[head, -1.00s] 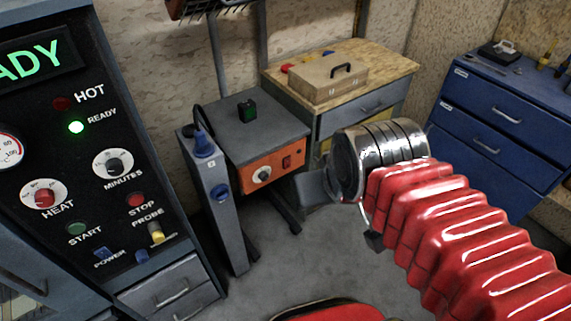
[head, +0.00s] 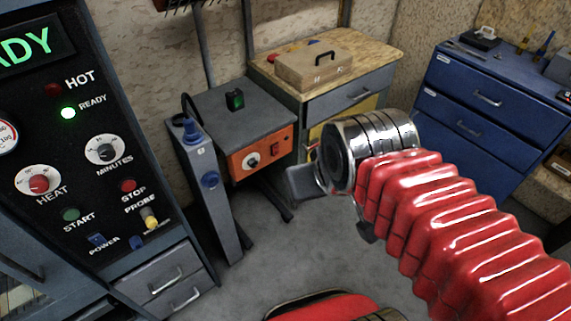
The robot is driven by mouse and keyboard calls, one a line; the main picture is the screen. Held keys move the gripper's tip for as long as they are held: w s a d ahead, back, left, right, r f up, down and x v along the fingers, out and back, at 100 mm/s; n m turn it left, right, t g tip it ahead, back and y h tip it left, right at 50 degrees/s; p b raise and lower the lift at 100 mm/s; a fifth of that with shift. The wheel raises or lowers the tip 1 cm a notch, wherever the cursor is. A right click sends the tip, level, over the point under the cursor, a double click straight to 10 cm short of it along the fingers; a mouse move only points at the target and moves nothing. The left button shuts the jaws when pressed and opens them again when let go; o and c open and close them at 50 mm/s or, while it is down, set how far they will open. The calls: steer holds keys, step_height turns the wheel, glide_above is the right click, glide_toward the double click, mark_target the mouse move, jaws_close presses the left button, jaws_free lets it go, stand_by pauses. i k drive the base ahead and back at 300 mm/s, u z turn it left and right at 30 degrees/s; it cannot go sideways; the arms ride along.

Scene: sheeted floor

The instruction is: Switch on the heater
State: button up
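A tall dark control panel (head: 100,190) fills the left side. It has a red HEAT knob (head: 40,183), a MINUTES knob (head: 104,149), a green START button (head: 71,214), a red STOP button (head: 127,185) and a blue POWER switch (head: 97,240). Its green READY lamp (head: 68,113) is lit; the HOT lamp (head: 53,89) looks dark. I cannot tell which unit is the heater. My gripper (head: 308,184) is in mid-view, right of the panel and apart from it. Only a grey finger part shows past the chrome wrist; the finger opening is hidden.
A grey box with an orange front (head: 259,152) stands behind, with a knob and red switch. A slim grey post unit (head: 206,192) stands beside it. A wooden case (head: 313,68) sits on a workbench. Blue drawers (head: 478,125) stand right. Some floor (head: 262,258) is clear.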

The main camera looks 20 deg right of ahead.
mark_target(275, 149)
steer(key=k, duration=0.5)
steer(key=u, duration=0.4)
steer(key=i, duration=1.2)
steer(key=u, duration=0.25)
